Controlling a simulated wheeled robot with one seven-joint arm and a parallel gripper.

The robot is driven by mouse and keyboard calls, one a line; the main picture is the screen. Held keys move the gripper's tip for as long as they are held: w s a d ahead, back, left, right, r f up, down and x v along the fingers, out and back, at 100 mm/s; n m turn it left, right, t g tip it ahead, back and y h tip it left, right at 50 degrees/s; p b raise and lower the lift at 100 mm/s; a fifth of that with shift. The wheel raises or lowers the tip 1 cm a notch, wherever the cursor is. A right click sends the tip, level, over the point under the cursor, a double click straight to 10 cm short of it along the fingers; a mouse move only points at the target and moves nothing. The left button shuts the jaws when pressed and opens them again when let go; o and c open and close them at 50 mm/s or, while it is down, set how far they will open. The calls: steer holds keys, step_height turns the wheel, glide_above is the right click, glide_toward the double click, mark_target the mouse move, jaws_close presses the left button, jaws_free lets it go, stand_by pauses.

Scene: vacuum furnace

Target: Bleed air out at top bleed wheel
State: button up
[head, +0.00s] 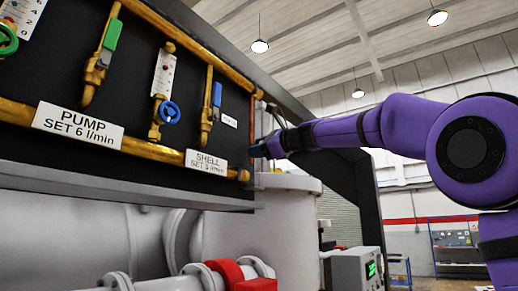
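A blue handwheel (169,112) is on a brass fitting below a white flow gauge (163,75), in the middle of the dark panel. A green handwheel (8,40) is at the far left edge. I cannot tell whether either is the top bleed wheel, as no readable label names it. My purple arm reaches in from the right, and my gripper (262,149) is at the panel's right end, right of the SHELL label. Its fingers are too small and dark to show whether they are open, or whether they touch anything. What lies behind it is hidden.
Brass pipes (210,57) run along the panel. A green lever (111,34) and a blue lever (217,94) sit on valves. PUMP (78,124) and SHELL (206,163) labels hang below. A red-banded pipe (228,273) and grey vessel stand beneath. A control box (352,268) is lower right.

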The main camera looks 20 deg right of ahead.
steer(key=shift+n, duration=0.4)
steer(key=n, duration=1.8)
steer(key=shift+f+n, duration=0.1)
steer(key=shift+n, duration=0.3)
stand_by(0.4)
steer(key=o, duration=0.9)
